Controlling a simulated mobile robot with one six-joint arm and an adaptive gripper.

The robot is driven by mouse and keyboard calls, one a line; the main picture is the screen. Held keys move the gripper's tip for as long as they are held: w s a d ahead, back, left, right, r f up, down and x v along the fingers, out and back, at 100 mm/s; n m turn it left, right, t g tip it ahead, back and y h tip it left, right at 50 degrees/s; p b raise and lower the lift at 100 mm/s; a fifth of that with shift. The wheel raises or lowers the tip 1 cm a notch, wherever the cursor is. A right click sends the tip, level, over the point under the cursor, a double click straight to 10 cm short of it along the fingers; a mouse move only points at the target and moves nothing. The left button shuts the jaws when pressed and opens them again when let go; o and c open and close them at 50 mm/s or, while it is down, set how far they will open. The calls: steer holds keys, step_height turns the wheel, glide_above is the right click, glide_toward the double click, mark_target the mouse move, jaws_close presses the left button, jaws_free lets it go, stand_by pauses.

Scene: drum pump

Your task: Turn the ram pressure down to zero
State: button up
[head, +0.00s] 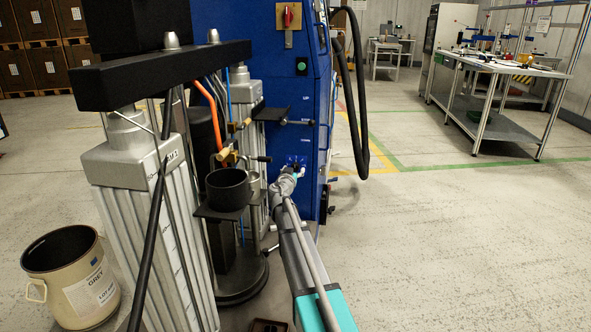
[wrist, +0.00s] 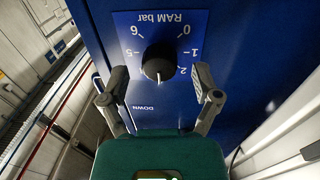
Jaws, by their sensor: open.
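The ram pressure knob (wrist: 159,62) is a round black dial on a blue plate marked "RAM bar" (wrist: 160,22), which appears upside down in the wrist view. Its 0 is at upper right, 1 and 2 at right, 5 and 6 at left. A white mark on the knob points down in the picture, between 2 and 5; no figures are readable there. My gripper (wrist: 160,78) is open, with one finger on each side of the knob and visible gaps to it. In the head view my gripper (head: 293,170) is at the blue cabinet's front, largely covering the knob.
The blue cabinet (head: 255,25) carries a red switch (head: 289,16) and a green button (head: 302,66). The press with a black crossbeam (head: 150,72) and a black cup (head: 228,188) stand left of my arm. A pail (head: 72,278) is at far left. Floor at right is clear.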

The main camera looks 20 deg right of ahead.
steer(key=shift+x, duration=0.9)
steer(key=shift+c, duration=0.2)
jaws_close()
